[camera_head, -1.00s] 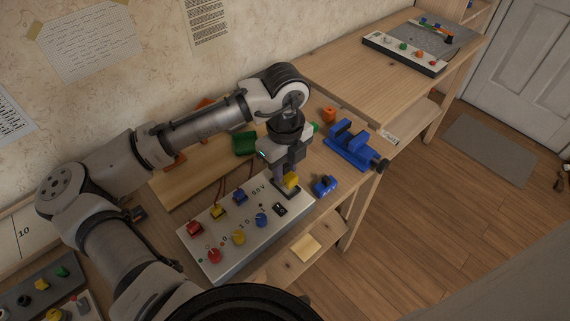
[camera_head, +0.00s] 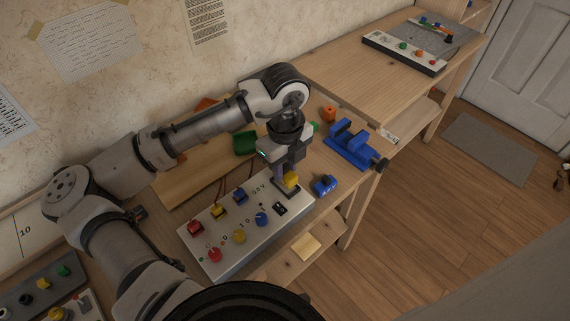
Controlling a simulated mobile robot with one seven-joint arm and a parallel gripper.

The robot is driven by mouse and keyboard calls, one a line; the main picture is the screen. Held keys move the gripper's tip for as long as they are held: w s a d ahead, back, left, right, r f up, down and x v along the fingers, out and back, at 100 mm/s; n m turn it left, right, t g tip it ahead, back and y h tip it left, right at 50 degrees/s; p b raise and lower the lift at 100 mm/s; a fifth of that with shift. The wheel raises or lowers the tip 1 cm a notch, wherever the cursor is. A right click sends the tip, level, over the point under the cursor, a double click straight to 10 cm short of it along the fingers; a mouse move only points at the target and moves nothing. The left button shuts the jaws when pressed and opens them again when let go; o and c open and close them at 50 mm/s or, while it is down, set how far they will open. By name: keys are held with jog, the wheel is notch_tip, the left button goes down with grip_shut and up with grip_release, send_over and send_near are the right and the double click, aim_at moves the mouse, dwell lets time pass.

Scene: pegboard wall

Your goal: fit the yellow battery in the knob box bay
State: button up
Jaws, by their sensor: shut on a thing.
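The knob box (camera_head: 222,258) is a pale panel with coloured knobs, switches and a dark bay at its far right corner. The yellow battery (camera_head: 291,180) shows as a small yellow block at that bay (camera_head: 287,193). My gripper (camera_head: 284,183) is above the bay, pointing down, and shut on the yellow battery. The fingers hide part of the battery, so I cannot tell how deep it sits in the bay.
A blue block (camera_head: 325,185) lies right of the knob box. A blue vise (camera_head: 352,147) and an orange piece (camera_head: 328,114) stand further right. A green piece (camera_head: 244,143) is behind. Another panel (camera_head: 404,53) sits on the far bench.

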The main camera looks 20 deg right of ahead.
aim_at(285, 165)
jog(key=shift+f+b, duration=0.6)
jog(key=shift+f, duration=0.85)
dwell(1.5)
jog(key=o, duration=1.5)
jog(key=shift+r, duration=0.15)
jog(key=shift+r+p, duration=3)
jog(key=shift+r, duration=0.35)
